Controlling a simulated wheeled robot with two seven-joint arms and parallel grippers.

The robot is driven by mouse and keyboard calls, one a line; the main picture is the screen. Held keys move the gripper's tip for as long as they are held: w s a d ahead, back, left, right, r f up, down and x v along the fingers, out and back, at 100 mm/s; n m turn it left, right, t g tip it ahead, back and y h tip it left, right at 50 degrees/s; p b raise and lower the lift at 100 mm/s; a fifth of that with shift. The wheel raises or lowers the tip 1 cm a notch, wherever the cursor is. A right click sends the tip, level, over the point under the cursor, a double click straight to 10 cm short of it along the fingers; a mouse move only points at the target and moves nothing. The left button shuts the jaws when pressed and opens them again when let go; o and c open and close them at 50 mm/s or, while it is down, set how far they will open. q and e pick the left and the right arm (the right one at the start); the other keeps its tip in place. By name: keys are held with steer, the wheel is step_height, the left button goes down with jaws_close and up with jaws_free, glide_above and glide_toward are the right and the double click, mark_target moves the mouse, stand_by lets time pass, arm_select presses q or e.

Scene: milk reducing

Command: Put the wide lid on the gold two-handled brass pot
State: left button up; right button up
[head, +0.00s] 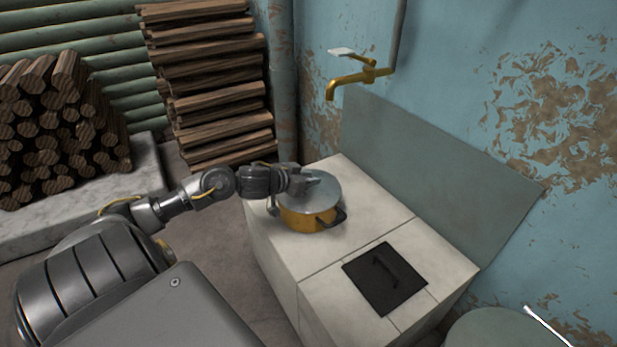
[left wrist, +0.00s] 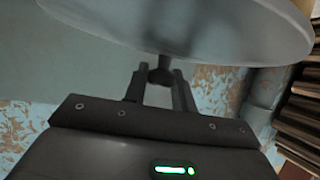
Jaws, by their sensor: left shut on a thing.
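The gold brass pot (head: 307,221) stands on the white tiled counter, with a dark handle showing at its right side. The wide grey lid (head: 326,190) is over the pot's mouth and hides its inside. I cannot tell whether the lid touches the rim all around. My left gripper (head: 303,184) is at the top of the lid, shut on its knob. In the left wrist view, the fingers (left wrist: 160,82) close around the dark knob (left wrist: 161,76) under the broad disc of the lid (left wrist: 215,32). My right gripper is not in view.
A black hatch with a handle (head: 385,278) is set in the counter (head: 365,222) in front of the pot. A grey backboard (head: 420,170) and a brass tap (head: 350,82) are behind. Stacked firewood (head: 215,85) stands at the back left. A round grey-green top (head: 500,332) is at lower right.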

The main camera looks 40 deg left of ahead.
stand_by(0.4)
arm_select(q)
steer(key=o, duration=1.1)
steer(key=o, duration=0.7)
steer(key=shift+c, duration=0.2)
steer(key=shift+r+p, duration=2.05)
steer(key=shift+p, duration=1)
steer(key=shift+f, duration=0.1)
